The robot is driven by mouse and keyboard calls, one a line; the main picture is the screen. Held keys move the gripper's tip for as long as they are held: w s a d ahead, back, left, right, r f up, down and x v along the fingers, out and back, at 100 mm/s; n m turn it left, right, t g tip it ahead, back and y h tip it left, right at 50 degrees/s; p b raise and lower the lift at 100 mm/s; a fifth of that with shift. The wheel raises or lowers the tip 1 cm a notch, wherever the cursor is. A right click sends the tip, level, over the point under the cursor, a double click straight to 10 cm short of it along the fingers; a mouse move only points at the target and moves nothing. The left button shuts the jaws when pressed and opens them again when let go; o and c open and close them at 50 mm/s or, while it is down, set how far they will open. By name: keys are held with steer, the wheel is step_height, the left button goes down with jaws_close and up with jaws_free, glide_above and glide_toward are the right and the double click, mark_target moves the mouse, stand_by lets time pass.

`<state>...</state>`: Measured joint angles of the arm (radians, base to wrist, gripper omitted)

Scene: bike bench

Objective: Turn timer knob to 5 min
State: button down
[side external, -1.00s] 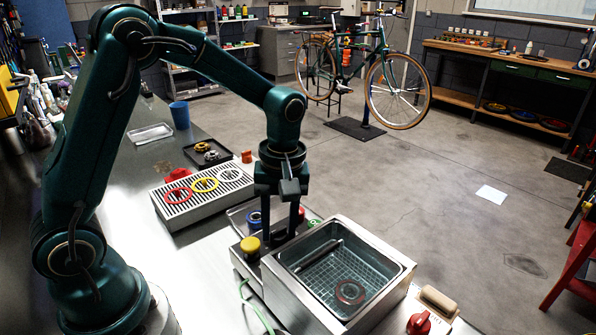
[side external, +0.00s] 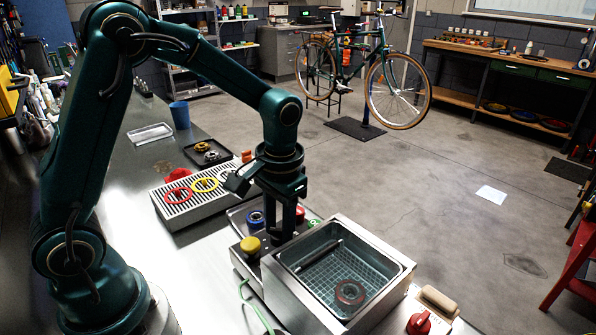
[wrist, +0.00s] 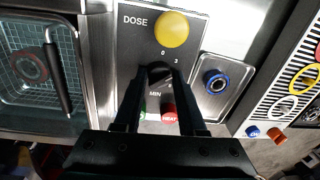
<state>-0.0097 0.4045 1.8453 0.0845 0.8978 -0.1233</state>
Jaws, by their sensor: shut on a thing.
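The black timer knob (wrist: 159,70) sits on the control panel (wrist: 128,45) in the wrist view, below the yellow DOSE button (wrist: 171,29). The marks 0 and 3 and the word MIN show around it; the other marks are hidden or unclear. My gripper (wrist: 158,80) is shut on the knob, one finger on each side. I cannot read where the knob points. In the side view my gripper (side external: 276,238) reaches straight down to the panel, between the yellow button (side external: 250,245) and the tank, and its fingers hide the knob.
A steel tank (side external: 340,265) with a mesh basket and a dark ring stands right beside my gripper. A small tray with a blue ring (wrist: 215,81) and a slotted rack (side external: 190,208) with coloured rings lie on the other side.

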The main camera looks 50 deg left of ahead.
mark_target(279, 230)
steer(key=m, duration=0.3)
steer(key=shift+d+m, duration=0.1)
steer(key=shift+m, duration=2.1)
steer(key=shift+s, duration=0.1)
steer(key=c, duration=0.5)
jaws_free()
steer(key=shift+r, duration=2.6)
